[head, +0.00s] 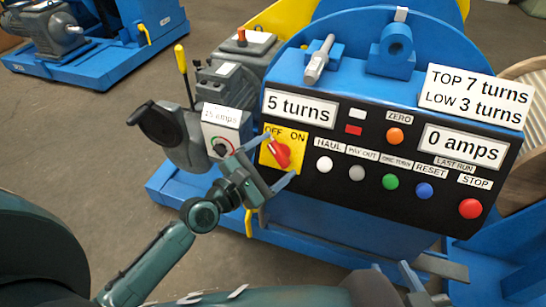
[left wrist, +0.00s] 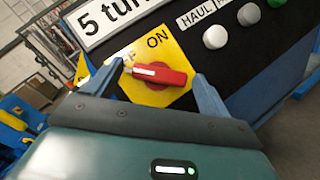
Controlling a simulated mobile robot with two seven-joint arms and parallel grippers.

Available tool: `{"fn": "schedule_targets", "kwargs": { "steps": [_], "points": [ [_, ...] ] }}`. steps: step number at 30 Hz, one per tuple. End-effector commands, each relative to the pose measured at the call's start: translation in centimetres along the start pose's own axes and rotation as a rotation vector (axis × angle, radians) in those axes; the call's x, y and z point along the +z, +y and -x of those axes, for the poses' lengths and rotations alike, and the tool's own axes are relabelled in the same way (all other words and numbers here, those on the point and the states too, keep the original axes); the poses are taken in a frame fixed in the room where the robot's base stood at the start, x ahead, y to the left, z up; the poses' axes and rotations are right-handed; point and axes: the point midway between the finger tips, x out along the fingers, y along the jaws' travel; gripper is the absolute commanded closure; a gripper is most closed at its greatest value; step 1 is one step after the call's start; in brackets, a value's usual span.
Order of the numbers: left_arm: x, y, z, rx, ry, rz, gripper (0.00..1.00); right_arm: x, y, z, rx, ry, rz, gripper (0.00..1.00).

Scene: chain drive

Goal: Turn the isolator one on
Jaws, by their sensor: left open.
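The isolator is a red rotary knob (head: 283,153) on a yellow plate (head: 296,136) marked OFF and ON, on the black front panel. Its white pointer mark is toward the upper left, on the OFF side, in the head view. In the left wrist view the knob (left wrist: 160,75) lies nearly level, its white mark at the left end. My left gripper (head: 274,162) is open, one finger on each side of the knob. In the left wrist view the fingers (left wrist: 160,80) stand apart with visible gaps to the knob. My right gripper (head: 412,284) shows partly at the bottom of the head view.
Right of the isolator are white HAUL (head: 324,164), grey PAY OUT (head: 357,173), green ONE TURN (head: 390,182), blue RESET (head: 424,190) and red STOP (head: 470,208) buttons.

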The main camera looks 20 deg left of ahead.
Motion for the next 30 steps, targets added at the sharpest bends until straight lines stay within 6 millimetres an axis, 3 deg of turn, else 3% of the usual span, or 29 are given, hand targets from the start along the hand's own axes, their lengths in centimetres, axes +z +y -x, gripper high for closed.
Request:
{"fn": "schedule_targets", "kwargs": {
  "steps": [8,24,30],
  "points": [
    [-0.03,-0.03,-0.16,-0.001,0.001,0.0,0.19,0.0,-0.02,0.0,0.0,0.0,-0.001,0.64],
    [-0.03,-0.01,-0.13,0.0,0.001,0.0,0.62,0.02,-0.02,0.01,0.0,0.0,0.0,0.64],
    [0.01,0.04,-0.13,-0.006,0.001,-0.009,0.64,-0.12,0.0,0.05,0.0,0.0,-0.001,0.64]
  ]
}}
